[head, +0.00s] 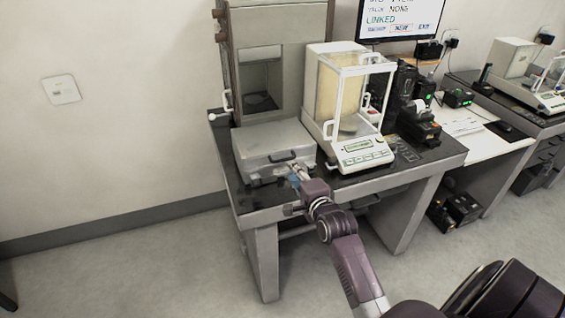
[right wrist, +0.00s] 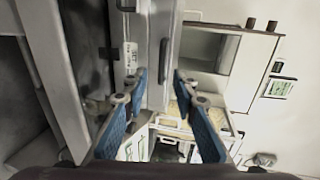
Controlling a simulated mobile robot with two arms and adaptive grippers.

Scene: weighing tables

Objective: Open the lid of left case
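The left case (head: 262,139) is a flat light-grey box lying with its lid shut on the dark-topped table. Its dark handle (head: 283,156) is on the front face; it also shows in the right wrist view (right wrist: 163,60). My right gripper (head: 297,171) is just in front of the case, near the handle and its right front corner. In the right wrist view its blue-padded fingers (right wrist: 162,82) are spread apart, with the case front beyond the gap and nothing held. Whether a finger touches the case cannot be told. My left gripper is out of view.
A balance with a glass enclosure (head: 362,150) stands close to the right of the case. A tall grey cabinet with a window (head: 290,40) stands behind it. The table's front edge (head: 330,190) lies below my gripper. A monitor (head: 400,18) is at the back.

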